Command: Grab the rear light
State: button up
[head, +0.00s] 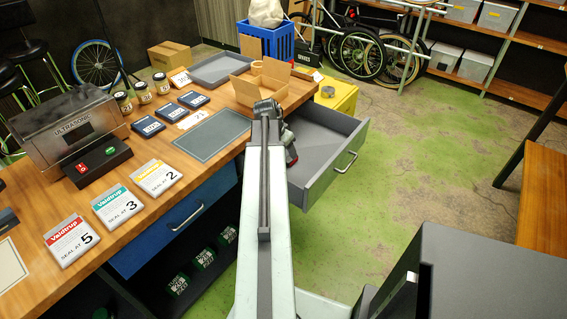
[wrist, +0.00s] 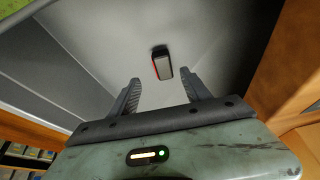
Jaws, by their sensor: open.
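The rear light (wrist: 163,64) is a small dark block with a grey face and a red edge. In the wrist view it lies on the grey floor of the open drawer (head: 338,166). My gripper (wrist: 160,80) is open, its two fingers spread and nothing between them. The light is just beyond the fingertips, roughly centred between them and apart from both. In the head view my arm reaches over the drawer, and I cannot make out the light there.
Drawer walls surround the light, and the wooden workbench (head: 150,213) is left of the drawer. A cardboard box (head: 262,82) and a dark mat (head: 212,133) are on the bench. A yellow bin (head: 340,94) stands behind the drawer. Green floor (head: 425,165) to the right is clear.

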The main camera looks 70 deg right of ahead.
aim_at(290, 158)
jog(key=b+x, duration=0.2)
jog(key=shift+w+d+f, duration=0.1)
jog(key=shift+w+f, duration=0.15)
jog(key=shift+f, duration=0.1)
jog(key=b+x, duration=0.4)
jog(key=x, duration=0.1)
jog(key=shift+d+b, duration=0.3)
jog(key=shift+b, duration=0.05)
jog(key=shift+r, duration=0.2)
grip_shut()
